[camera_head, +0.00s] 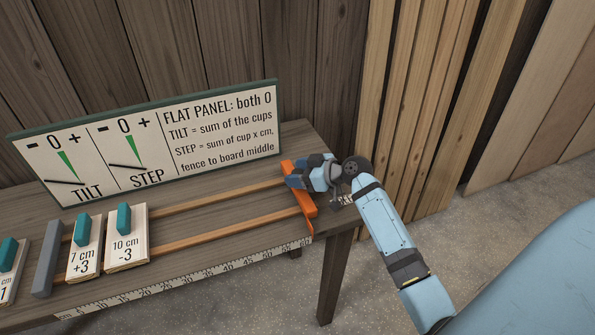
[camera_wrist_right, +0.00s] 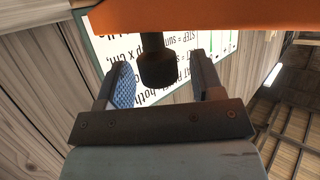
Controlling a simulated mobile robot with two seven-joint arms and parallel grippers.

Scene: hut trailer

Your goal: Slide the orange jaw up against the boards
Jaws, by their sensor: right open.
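The orange jaw (camera_head: 307,207) sits across the right end of two wooden rails on the bench. It also fills the top of the right wrist view (camera_wrist_right: 200,15), with a dark knob (camera_wrist_right: 155,65) sticking out of it. My right gripper (camera_head: 300,177) is at the jaw's far part; in the wrist view its open fingers (camera_wrist_right: 163,85) stand on either side of the knob. Two boards stand on the rails at left, marked 7 cm +3 (camera_head: 83,258) and 10 cm -3 (camera_head: 127,246), each with a teal piece on top. A wide gap separates them from the jaw. My left gripper is not in view.
A grey fence bar (camera_head: 46,258) stands left of the boards, with another board (camera_head: 8,285) at the left edge. A sign panel (camera_head: 150,145) with two dials stands behind the rails. A ruler (camera_head: 200,272) runs along the bench's front edge. The rails between boards and jaw are clear.

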